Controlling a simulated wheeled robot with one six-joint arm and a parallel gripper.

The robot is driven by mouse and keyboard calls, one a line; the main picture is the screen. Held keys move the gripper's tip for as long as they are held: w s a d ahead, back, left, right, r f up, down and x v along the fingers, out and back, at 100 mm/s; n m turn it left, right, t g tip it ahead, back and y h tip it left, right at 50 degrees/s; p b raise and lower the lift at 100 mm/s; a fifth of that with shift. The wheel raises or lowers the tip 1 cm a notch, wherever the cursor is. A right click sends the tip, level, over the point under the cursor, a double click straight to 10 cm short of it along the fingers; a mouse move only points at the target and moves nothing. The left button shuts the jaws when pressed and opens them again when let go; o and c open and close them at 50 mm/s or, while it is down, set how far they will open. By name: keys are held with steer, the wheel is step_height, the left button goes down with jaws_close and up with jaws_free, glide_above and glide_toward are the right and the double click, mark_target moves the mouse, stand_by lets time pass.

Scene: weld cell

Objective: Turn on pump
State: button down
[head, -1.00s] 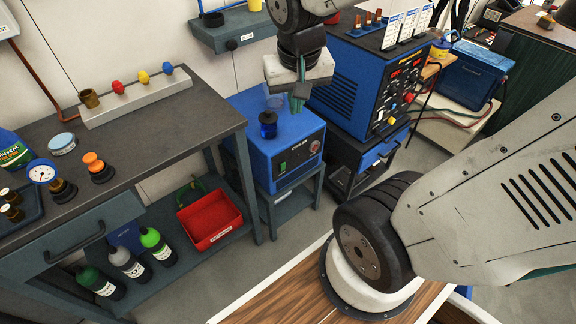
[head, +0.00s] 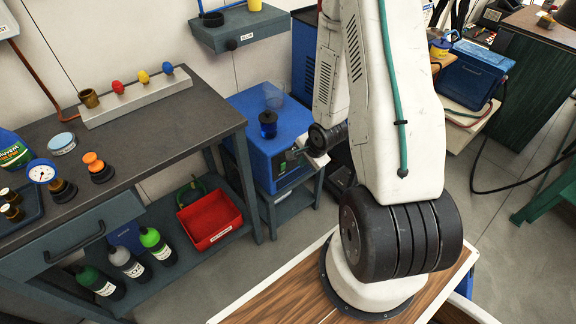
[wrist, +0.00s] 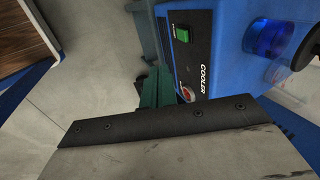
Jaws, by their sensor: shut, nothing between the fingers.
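The blue cooler unit (head: 262,150) stands on a low stand beside the workbench. A blue coolant bottle (wrist: 268,36) with a black cap is on top. My gripper (wrist: 156,88) has its green fingers shut and empty, close by the panel's dial end and apart from the switch. Whether they touch the panel is unclear.
The grey workbench (head: 140,110) at left holds coloured knobs on a rail, a gauge and jars. A red bin (head: 210,220) and bottles are on its lower shelf. A wall shelf (head: 240,30) is above the cooler. Floor shows in front of the stand.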

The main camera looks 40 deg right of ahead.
mark_target(283, 167)
steer(key=shift+s+f, duration=0.1)
steer(key=shift+f, duration=0.2)
steer(key=shift+w+a+f, duration=0.15)
steer(key=shift+w+f, duration=3.95)
steer(key=shift+f, duration=0.2)
